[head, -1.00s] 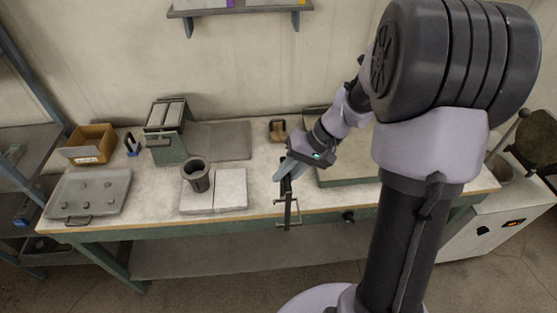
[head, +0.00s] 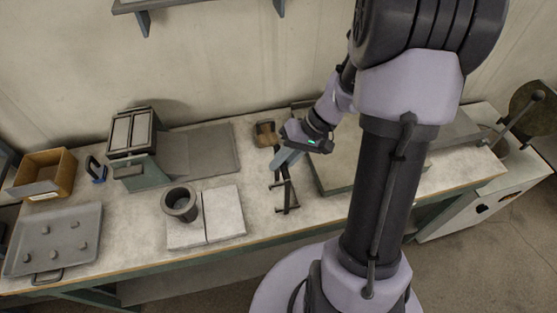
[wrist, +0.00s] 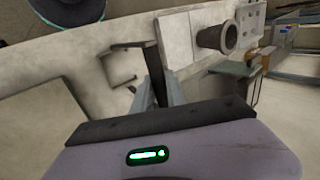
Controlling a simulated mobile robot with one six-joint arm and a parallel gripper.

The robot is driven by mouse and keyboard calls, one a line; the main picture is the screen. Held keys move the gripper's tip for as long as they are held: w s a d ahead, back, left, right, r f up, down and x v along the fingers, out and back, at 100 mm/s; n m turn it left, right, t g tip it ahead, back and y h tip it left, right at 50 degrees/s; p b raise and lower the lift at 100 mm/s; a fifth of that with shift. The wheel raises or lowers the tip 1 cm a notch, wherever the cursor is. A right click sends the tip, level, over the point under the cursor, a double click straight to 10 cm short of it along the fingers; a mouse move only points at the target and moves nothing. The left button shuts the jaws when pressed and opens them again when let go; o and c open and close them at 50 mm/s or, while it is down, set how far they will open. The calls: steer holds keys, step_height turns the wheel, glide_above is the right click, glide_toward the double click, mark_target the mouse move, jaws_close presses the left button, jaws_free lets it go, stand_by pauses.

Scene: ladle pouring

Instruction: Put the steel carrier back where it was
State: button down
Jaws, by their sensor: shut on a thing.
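The steel carrier (head: 286,196) is a dark, thin metal frame with short crossbars. My gripper (head: 280,164) is shut on its upper end, and the carrier hangs over the front middle of the bench. I cannot tell whether its lower end touches the bench top. In the wrist view the dark carrier (wrist: 152,66) rises between my gripper's fingers (wrist: 163,92). The grey crucible (head: 181,207) stands upright on pale slabs (head: 224,211), left of the carrier and apart from it; it also shows in the wrist view (wrist: 213,38).
A brown block-like item (head: 265,134) lies behind my gripper. A green-sided tray (head: 333,178) lies to the right. A mould box (head: 131,135), a grey plate (head: 210,150), a wooden bin (head: 45,170) and a studded tray (head: 54,240) fill the left. Bare bench shows around the carrier.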

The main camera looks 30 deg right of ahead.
steer(key=shift+s+d, duration=0.1)
steer(key=shift+s, duration=0.15)
steer(key=shift+f, duration=0.15)
steer(key=c, duration=1.3)
jaws_free()
steer(key=shift+w, duration=0.2)
steer(key=shift+c, duration=0.2)
steer(key=shift+s, duration=0.1)
